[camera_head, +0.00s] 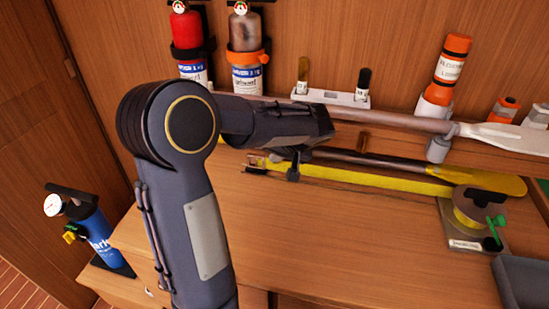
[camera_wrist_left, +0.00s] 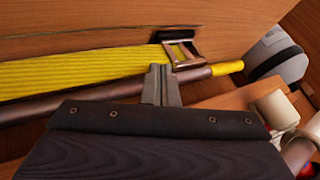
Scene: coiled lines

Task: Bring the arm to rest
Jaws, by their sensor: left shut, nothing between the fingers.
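My left arm (camera_head: 205,235) rises from the bottom of the head view, bends at the elbow and reaches right above the wooden bench. My left gripper (camera_head: 293,174) points down at the back of the bench, near the yellow strap (camera_head: 375,180) and a dark shaft. In the left wrist view its two fingers (camera_wrist_left: 161,70) are together with nothing between them. Their tips appear just beside a metal buckle (camera_wrist_left: 180,53) at the end of the yellow webbing (camera_wrist_left: 90,70). Whether they touch anything, I cannot tell. My right gripper is out of view.
Red (camera_head: 187,35) and grey (camera_head: 246,45) cylinders hang on the back wall. A paddle (camera_head: 500,136) lies along the back. A reel (camera_head: 470,210) with a green handle stands right, near a grey tray (camera_head: 522,283). A blue bottle (camera_head: 95,235) stands left. The bench's middle (camera_head: 340,245) is clear.

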